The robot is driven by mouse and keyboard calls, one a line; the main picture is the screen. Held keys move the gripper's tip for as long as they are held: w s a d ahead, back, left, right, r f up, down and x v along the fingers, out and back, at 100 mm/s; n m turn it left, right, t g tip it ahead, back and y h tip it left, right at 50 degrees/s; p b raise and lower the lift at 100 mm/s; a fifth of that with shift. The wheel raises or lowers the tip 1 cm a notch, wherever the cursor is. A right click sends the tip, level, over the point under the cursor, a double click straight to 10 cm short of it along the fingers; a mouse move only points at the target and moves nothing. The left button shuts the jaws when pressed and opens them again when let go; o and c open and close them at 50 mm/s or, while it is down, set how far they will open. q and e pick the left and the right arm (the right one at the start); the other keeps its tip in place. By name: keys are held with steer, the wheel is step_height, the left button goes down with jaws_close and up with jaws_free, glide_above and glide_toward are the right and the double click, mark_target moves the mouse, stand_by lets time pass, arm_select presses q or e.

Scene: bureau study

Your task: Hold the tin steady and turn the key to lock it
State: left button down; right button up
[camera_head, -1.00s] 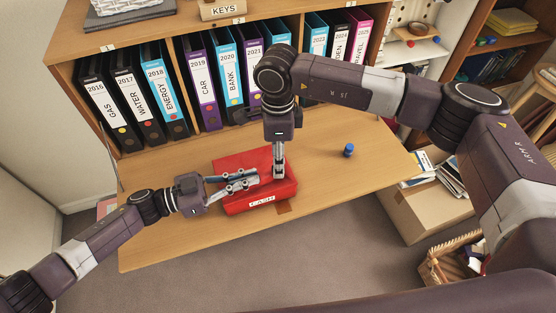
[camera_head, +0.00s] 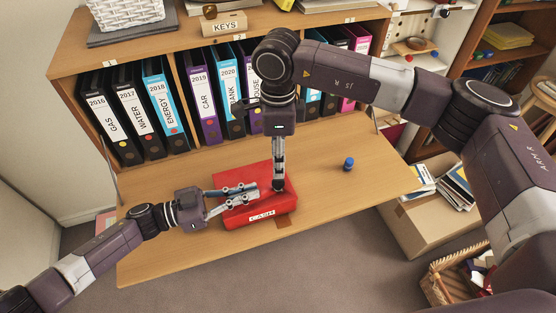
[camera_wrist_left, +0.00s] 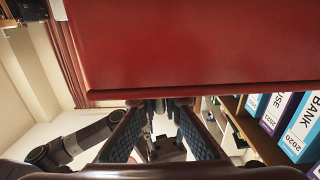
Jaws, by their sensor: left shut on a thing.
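The tin is a red cash box (camera_head: 283,207) with a white CASH label on its front, sitting on the wooden desk. It also fills the top of the left wrist view (camera_wrist_left: 210,45). My left gripper (camera_head: 255,192) reaches in from the left, its fingers lying over the lid, shut on the tin; the exact grip spot is hard to see. My right gripper (camera_head: 278,187) points straight down at the right part of the tin. Its fingers look close together, but whether they hold anything is unclear. I cannot make out the key; the right fingertips cover that spot.
A small blue object (camera_head: 348,164) stands on the desk (camera_head: 340,195) right of the tin. Ring binders (camera_head: 127,118) line the shelf behind, under a KEYS box (camera_head: 224,24). An open cardboard box (camera_head: 425,220) is on the floor at right. The desk's left part is clear.

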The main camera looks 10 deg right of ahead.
steer(key=shift+r, duration=0.1)
arm_select(q)
steer(key=c, duration=2)
jaws_free()
steer(key=v, duration=1.2)
